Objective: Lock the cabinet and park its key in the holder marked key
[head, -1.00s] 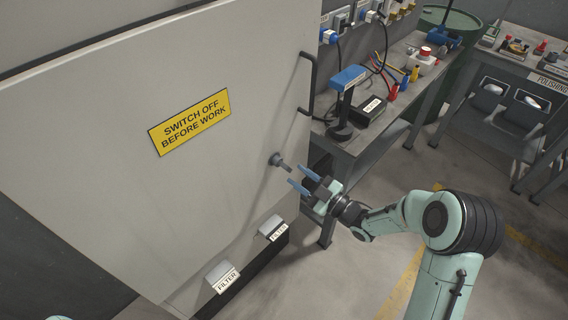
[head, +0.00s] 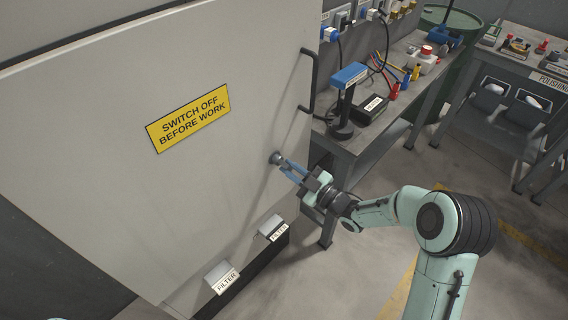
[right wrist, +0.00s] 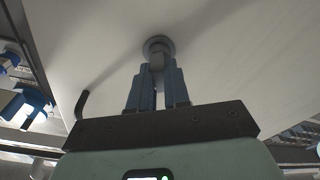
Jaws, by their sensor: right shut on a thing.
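The cabinet's grey door (head: 110,110) fills the left of the head view. It carries a yellow sign (head: 188,117) reading "SWITCH OFF BEFORE WORK". The key (head: 281,161) sits at the round lock (head: 275,157) near the door's right edge. My right gripper (head: 289,169) has its blue fingers around the key and is shut on it. In the right wrist view the fingers (right wrist: 157,88) point straight at the lock (right wrist: 158,46), and they hide most of the key. I see no holder marked key.
A dark handle (head: 309,82) stands out from the door above the lock. Two boxes marked FILTER (head: 222,276) sit below the door. A workbench (head: 385,120) with a blue-topped stand (head: 347,80) is to the right. The floor right of the arm is clear.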

